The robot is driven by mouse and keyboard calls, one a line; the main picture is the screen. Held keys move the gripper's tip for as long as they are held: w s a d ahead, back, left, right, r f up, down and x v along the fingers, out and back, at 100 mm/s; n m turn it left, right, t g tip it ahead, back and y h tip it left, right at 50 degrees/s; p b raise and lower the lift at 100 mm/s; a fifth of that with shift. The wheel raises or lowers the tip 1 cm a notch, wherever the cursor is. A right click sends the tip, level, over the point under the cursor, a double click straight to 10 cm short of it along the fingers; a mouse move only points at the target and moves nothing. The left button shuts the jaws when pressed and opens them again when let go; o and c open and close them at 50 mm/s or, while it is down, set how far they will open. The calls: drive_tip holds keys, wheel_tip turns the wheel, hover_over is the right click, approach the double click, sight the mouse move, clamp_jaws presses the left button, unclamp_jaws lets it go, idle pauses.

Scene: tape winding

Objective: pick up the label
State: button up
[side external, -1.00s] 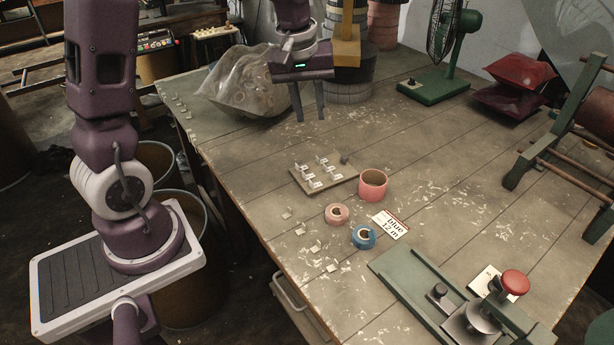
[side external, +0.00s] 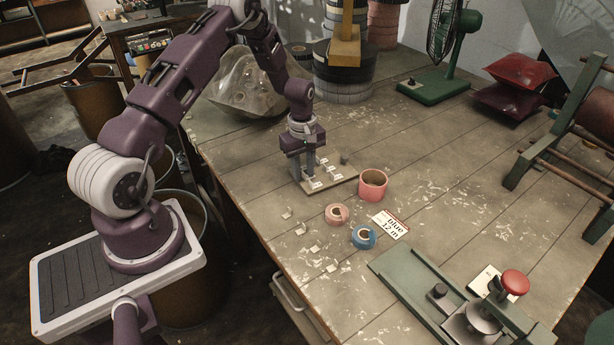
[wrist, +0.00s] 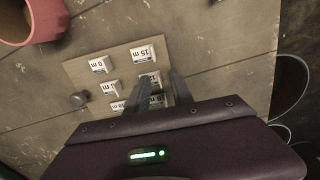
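Several small white labels stand on a board (side external: 342,176); in the wrist view one reads "15 m" (wrist: 142,54) and another ends in "0 m" (wrist: 102,64). My gripper (side external: 303,176) is low over the left part of the board. In the wrist view its fingers (wrist: 161,82) are apart, with a label (wrist: 157,100) showing between them. I cannot tell whether they touch it. A white card (side external: 390,224) reading "blue 12 m" lies on the table.
A pink roll (side external: 373,185) stands right of the board. A smaller pink tape roll (side external: 336,214) and a blue tape roll (side external: 363,236) lie in front. A green fixture with a red knob (side external: 515,282) is at the front right. A plastic bag (side external: 245,85) is behind my arm.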

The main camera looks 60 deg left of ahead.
clamp_jaws()
idle(1.3)
